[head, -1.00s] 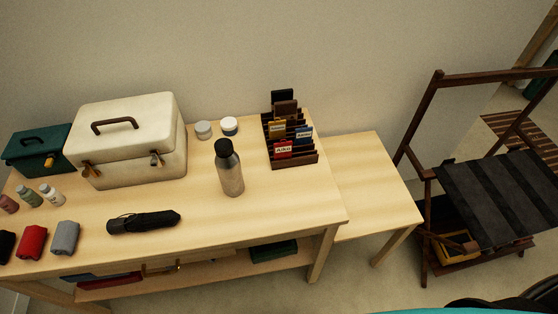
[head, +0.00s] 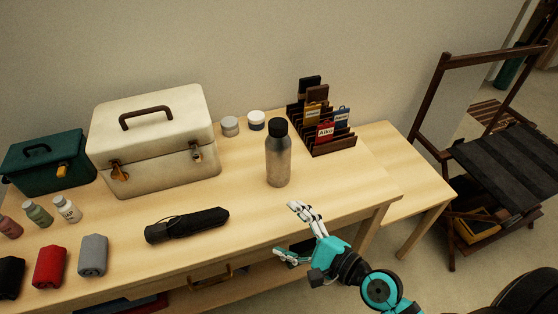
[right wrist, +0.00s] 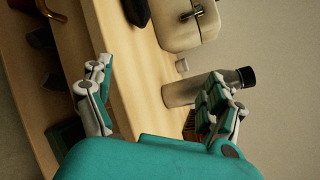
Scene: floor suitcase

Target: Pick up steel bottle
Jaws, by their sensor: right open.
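The steel bottle (head: 278,158) stands upright on the wooden table, grey with a black cap, right of the middle of the tabletop. My right gripper (head: 288,230) is open and empty at the table's front edge, in front of the bottle and apart from it. In the right wrist view the bottle (right wrist: 195,90) appears lying sideways beyond the right-hand finger, which covers part of it. The open fingers (right wrist: 158,98) show on both sides of that view. My left gripper is not in view.
A cream case (head: 155,145) and green box (head: 48,162) stand at the left. A black umbrella (head: 187,225) lies left of the bottle. A folding chair (head: 500,165) is at the right.

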